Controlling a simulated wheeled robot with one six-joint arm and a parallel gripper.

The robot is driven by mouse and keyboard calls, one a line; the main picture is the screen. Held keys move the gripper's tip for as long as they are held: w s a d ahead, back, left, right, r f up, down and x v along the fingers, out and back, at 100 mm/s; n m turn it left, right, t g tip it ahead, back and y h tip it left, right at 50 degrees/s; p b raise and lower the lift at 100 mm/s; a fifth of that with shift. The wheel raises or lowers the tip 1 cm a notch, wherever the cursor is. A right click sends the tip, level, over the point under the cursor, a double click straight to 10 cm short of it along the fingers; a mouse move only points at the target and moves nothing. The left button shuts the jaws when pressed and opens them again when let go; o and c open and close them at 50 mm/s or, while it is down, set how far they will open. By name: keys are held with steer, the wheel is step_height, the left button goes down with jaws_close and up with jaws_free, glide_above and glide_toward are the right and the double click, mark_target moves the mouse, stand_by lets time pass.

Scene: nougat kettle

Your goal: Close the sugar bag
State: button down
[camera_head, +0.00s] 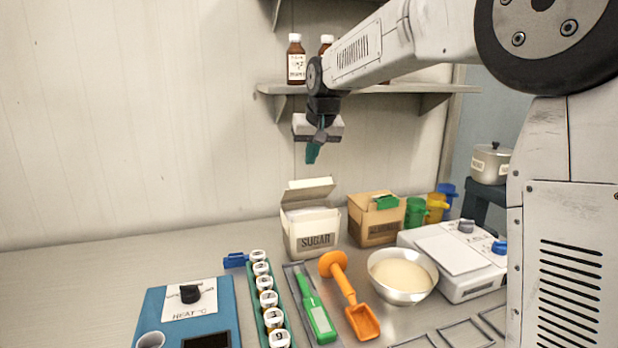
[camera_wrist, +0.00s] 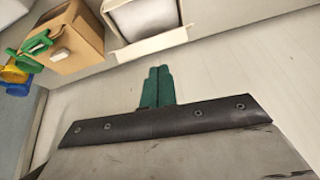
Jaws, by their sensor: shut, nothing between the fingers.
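The sugar bag (camera_head: 313,230) is a white box-like packet with a dark SUGAR label, standing on the counter near the back wall. Its top flap (camera_head: 308,190) stands up at the back, so the top is open. It also shows at the top of the wrist view (camera_wrist: 145,20), with the flap (camera_wrist: 152,46) towards my gripper. My gripper (camera_head: 311,154) hangs above the bag, well clear of it, pointing down. Its green fingers (camera_wrist: 157,87) are together with nothing between them.
A brown box (camera_head: 373,229) with a green clip stands right of the bag. A bowl of pale powder (camera_head: 402,275), a scale (camera_head: 462,262), an orange scoop (camera_head: 350,295) and a rack of jars (camera_head: 265,300) are in front. A shelf (camera_head: 400,88) with bottles (camera_head: 296,62) is above.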

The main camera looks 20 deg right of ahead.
mark_target(307, 190)
step_height(307, 190, up, 4)
steer(key=w+t, duration=0.1)
steer(key=w, duration=0.2)
steer(key=shift+n, duration=0.4)
steer(key=w+f, duration=0.1)
steer(key=f, duration=0.6)
steer(key=w+f, duration=0.1)
steer(key=f, duration=0.3)
steer(key=shift+w+d, duration=0.35)
steer(key=shift+d, duration=0.05)
steer(key=shift+s+f, duration=0.2)
steer(key=shift+f, duration=0.05)
steer(key=shift+s+d, duration=0.1)
steer(key=shift+s+t, duration=0.1)
steer(key=shift+t, duration=0.2)
steer(key=shift+s+f, duration=0.15)
